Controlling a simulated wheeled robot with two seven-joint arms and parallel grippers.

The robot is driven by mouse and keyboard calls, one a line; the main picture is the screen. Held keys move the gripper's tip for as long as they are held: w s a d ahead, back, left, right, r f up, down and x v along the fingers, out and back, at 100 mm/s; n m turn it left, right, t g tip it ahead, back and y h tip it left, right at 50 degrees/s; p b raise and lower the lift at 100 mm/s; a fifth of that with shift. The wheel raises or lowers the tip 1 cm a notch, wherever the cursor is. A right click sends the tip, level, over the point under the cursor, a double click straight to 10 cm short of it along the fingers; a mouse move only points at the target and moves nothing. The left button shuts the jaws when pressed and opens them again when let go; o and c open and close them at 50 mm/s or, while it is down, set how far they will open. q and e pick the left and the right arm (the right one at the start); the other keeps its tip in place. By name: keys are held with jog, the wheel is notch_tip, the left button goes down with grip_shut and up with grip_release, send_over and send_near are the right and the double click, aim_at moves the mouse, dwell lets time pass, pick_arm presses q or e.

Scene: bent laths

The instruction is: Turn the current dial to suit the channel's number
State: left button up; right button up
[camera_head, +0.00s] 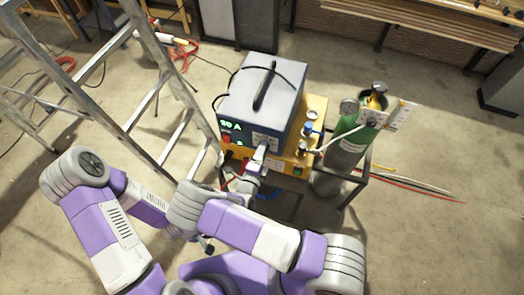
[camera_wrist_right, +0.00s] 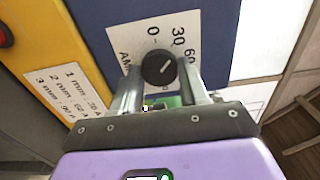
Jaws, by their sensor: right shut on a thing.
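The blue-grey welding machine (camera_head: 262,95) stands on a yellow cart. Its green display (camera_head: 232,124) shows a number ending in "A"; the digits are too small to be sure of. My right gripper (camera_head: 261,150) reaches its front panel. In the wrist view, its fingers are shut on the black current dial (camera_wrist_right: 158,67), one on either side. The dial's white pointer line slants to the upper right in that view. A white scale plate (camera_wrist_right: 125,38) around it shows 0, 30 and 60. A white label (camera_wrist_right: 68,92) lists 1, 2 and 3 mm with currents, partly legible.
A green-and-grey gas cylinder (camera_head: 347,148) stands right of the machine, with a white tag (camera_head: 403,115) near its top. The yellow cart (camera_head: 313,105) carries small knobs. A metal ladder (camera_head: 150,60) stands at left. Thin rods (camera_head: 425,185) stick out at right.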

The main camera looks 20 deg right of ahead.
jog(key=o, duration=1.1)
jog(key=shift+c, duration=0.2)
jog(key=v, duration=0.7)
jog(key=shift+s+a+b, duration=0.2)
jog(key=shift+s+b, duration=0.05)
jog(key=shift+b, duration=0.05)
